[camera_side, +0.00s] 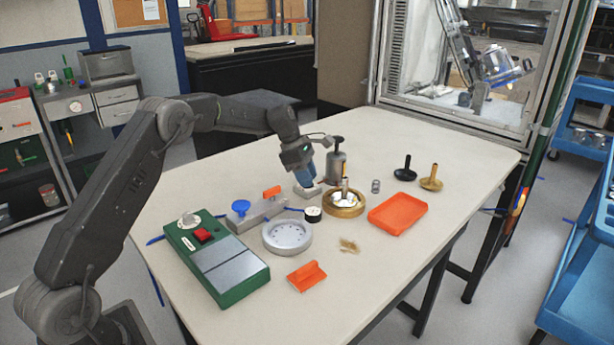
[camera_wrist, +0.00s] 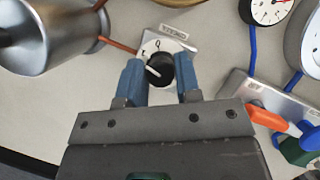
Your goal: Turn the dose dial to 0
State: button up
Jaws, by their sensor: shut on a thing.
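The dose dial shows in the wrist view as a round black knob (camera_wrist: 160,70) with a white pointer line, on a pale plate (camera_wrist: 178,42) with small dark marks and a label strip.
A metal canister (camera_side: 337,166) stands close behind my gripper, and a brass bowl (camera_side: 344,207) close on its right. A grey block with a blue knob (camera_side: 241,207), a round grey dish (camera_side: 287,237) and a green box (camera_side: 215,258) are nearer. An orange tray (camera_side: 398,216) lies right.

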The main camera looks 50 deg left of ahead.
jog(key=m+g, duration=0.1)
jog(key=m, duration=0.3)
jog(key=shift+a+m+g+h, duration=0.1)
jog(key=shift+m+g+h, duration=0.2)
jog(key=shift+g, duration=0.1)
jog(key=shift+w+m+g, duration=0.1)
jog(key=shift+m+g, duration=0.7)
jog(key=shift+m, duration=1.1)
jog(key=o, duration=0.9)
jog(key=shift+o, duration=0.2)
jog(key=shift+r, duration=2)
jog(key=s+a+r, duration=0.7)
jog(key=a, duration=0.1)
jog(key=shift+s+a, duration=0.35)
jog(key=shift+s, duration=0.05)
